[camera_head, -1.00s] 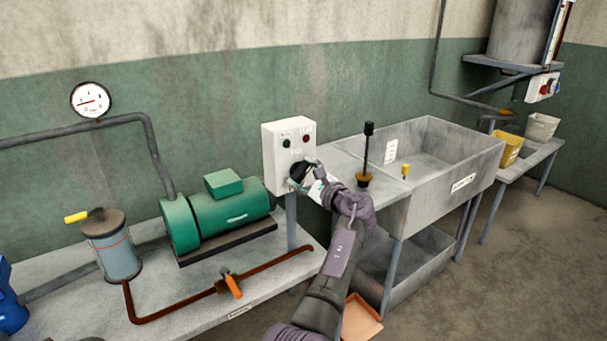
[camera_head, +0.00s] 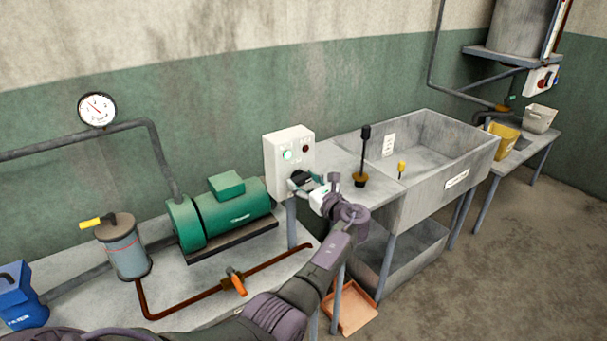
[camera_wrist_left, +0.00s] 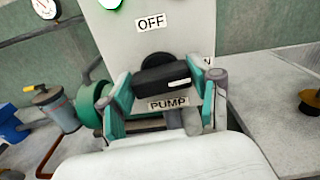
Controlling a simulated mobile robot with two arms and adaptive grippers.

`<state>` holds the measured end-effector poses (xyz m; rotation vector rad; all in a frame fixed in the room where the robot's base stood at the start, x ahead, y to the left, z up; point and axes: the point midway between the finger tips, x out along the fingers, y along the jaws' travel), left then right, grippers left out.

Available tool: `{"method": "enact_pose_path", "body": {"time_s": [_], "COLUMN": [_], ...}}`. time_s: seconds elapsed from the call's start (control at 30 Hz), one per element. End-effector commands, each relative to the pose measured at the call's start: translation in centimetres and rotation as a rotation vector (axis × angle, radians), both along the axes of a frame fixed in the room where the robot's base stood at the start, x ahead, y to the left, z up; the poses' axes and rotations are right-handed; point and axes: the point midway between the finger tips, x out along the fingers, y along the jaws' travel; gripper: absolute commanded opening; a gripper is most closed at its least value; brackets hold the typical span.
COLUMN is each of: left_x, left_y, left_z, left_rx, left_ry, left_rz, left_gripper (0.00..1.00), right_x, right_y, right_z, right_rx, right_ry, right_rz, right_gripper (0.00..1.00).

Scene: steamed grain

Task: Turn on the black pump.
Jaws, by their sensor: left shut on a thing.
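The white control box (camera_head: 288,150) stands on a post between the bench and the sink. Its green lamp (camera_head: 287,155) is lit, and its red lamp (camera_head: 305,148) looks dark. The black rotary knob (camera_wrist_left: 164,79) is on the box front, between an OFF label (camera_wrist_left: 151,22) and a PUMP label (camera_wrist_left: 169,103). Its bar lies nearly level, with the white mark (camera_wrist_left: 180,82) at the right, toward a partly hidden label. My left gripper (camera_head: 303,184) is shut on the knob, teal fingers at both ends. My right gripper is out of view.
A green motor (camera_head: 232,208) sits on the bench left of the box. A dial gauge (camera_head: 97,109) is on the wall pipe. A stone sink (camera_head: 452,170) with an upright black lever (camera_head: 364,148) is at the right. An orange tray (camera_head: 354,313) lies below.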

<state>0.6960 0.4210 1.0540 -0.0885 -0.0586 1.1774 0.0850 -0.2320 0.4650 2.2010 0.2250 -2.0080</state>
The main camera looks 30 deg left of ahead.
Motion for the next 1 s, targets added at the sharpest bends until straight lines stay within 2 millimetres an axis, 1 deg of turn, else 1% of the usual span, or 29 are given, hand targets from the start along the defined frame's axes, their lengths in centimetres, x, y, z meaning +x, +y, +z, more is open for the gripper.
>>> {"method": "enact_pose_path", "body": {"time_s": [0.03, 0.23, 0.77, 0.8, 0.93, 1.0], "left_x": [0.01, 0.03, 0.04, 0.04, 0.04, 0.04], "left_y": [0.04, 0.04, 0.03, 0.03, 0.02, 0.00], "left_z": [0.33, 0.16, 0.00, 0.00, 0.00, 0.00], "left_rx": [0.010, 0.035, 0.048, 0.048, 0.046, 0.046], "left_ry": [0.022, 0.083, 0.111, 0.111, 0.110, 0.109], "left_rz": [0.000, 0.001, 0.001, 0.001, 0.001, 0.000], "left_gripper": [0.28, 0.28, 0.28, 0.64, 0.86, 0.88], "right_x": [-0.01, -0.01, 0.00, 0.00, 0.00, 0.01], "right_y": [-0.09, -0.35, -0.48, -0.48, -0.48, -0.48], "right_z": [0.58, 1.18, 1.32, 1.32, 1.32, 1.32], "right_rx": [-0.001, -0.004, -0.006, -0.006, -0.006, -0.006], "right_ry": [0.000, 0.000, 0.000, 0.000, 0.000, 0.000], "right_rz": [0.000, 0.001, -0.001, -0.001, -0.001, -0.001], "right_gripper": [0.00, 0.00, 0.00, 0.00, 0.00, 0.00]}}
